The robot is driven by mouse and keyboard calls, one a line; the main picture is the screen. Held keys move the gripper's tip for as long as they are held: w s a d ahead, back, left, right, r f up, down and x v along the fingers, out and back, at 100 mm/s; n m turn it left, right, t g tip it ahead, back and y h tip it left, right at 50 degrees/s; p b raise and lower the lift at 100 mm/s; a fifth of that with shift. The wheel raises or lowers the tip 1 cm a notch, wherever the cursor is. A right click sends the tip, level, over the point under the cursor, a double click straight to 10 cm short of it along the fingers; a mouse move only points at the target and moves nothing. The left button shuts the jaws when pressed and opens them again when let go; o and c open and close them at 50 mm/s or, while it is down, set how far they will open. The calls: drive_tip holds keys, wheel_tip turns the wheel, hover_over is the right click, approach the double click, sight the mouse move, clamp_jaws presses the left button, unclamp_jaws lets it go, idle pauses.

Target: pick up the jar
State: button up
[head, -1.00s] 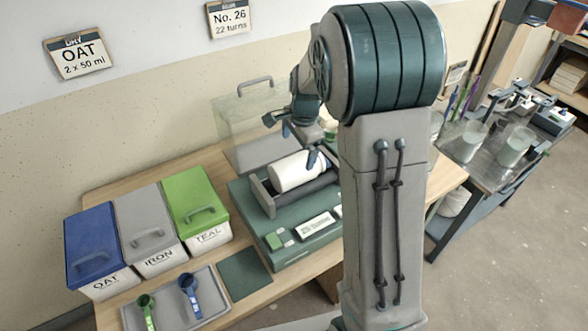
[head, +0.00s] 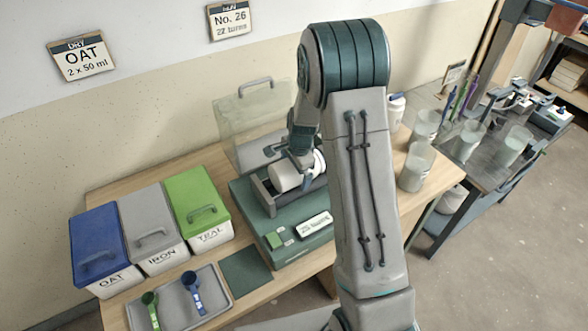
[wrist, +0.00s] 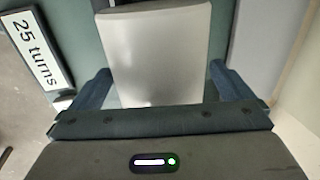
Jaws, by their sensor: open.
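The white jar (head: 285,178) lies on its side in the dark cradle of the green roller machine (head: 297,243). In the wrist view the jar (wrist: 155,50) fills the middle, between the two blue fingers. My gripper (head: 307,170) is at the jar's right end in the head view, and my arm hides part of that end. In the wrist view my gripper (wrist: 160,85) is open, with one finger on each side of the jar. I cannot tell whether the fingers touch it.
A clear raised cover (head: 250,120) stands behind the machine. OAT (head: 105,240), IRON (head: 150,222) and TEAL (head: 198,205) bins stand at the left. A tray (head: 215,303) holds two scoops. Clear beakers (head: 416,167) stand to the right of my arm.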

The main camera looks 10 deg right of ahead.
drive_tip(key=c, duration=1)
drive_tip(key=shift+w+r, duration=0.1)
drive_tip(key=shift+c, duration=1)
